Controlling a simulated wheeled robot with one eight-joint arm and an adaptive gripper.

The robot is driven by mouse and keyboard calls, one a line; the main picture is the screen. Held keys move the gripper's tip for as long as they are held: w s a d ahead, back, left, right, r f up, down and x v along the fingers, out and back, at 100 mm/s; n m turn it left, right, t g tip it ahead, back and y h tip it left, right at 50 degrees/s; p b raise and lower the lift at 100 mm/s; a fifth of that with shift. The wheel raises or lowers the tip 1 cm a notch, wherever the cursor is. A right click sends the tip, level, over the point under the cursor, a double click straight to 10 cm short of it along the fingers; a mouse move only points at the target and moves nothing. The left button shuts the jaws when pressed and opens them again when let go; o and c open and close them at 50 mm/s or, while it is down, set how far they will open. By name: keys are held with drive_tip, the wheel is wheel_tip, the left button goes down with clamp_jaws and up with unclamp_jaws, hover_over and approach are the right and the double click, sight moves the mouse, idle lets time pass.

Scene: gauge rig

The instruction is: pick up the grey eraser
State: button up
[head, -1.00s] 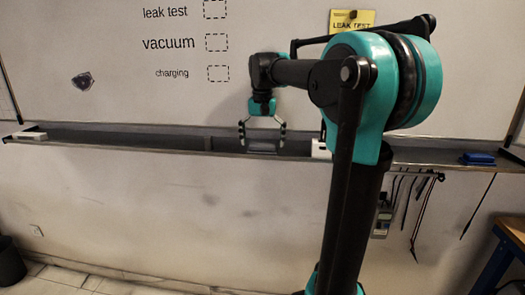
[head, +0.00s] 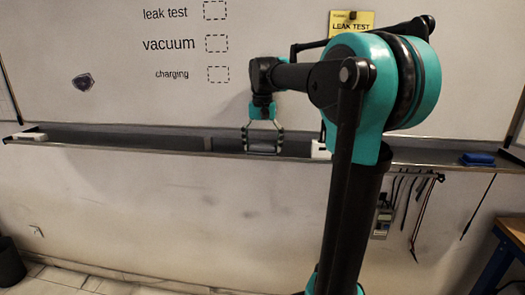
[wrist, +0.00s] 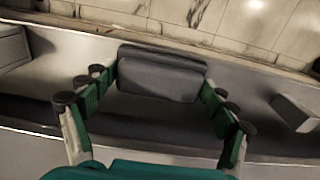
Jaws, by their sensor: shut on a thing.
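The grey eraser (wrist: 160,75) is a dark grey block with rounded edges. In the wrist view it lies crosswise between the fingers of my gripper (wrist: 161,88), which touch its two short ends. In the head view my gripper (head: 263,147) points down at the ledge under the whiteboard, and the eraser (head: 262,149) shows small between the fingertips. My gripper is shut on the eraser. The eraser is at about ledge height; I cannot tell whether its underside touches the ledge.
The ledge (head: 110,138) runs along the whiteboard (head: 120,85). A blue block (head: 478,158) lies at the far right. Tools hang below the ledge.

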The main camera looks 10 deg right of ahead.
sight(262, 145)
drive_tip(key=shift+r, duration=0.15)
drive_tip(key=c, duration=0.4)
drive_tip(key=shift+r, duration=0.35)
wheel_tip(262, 145, up, 19)
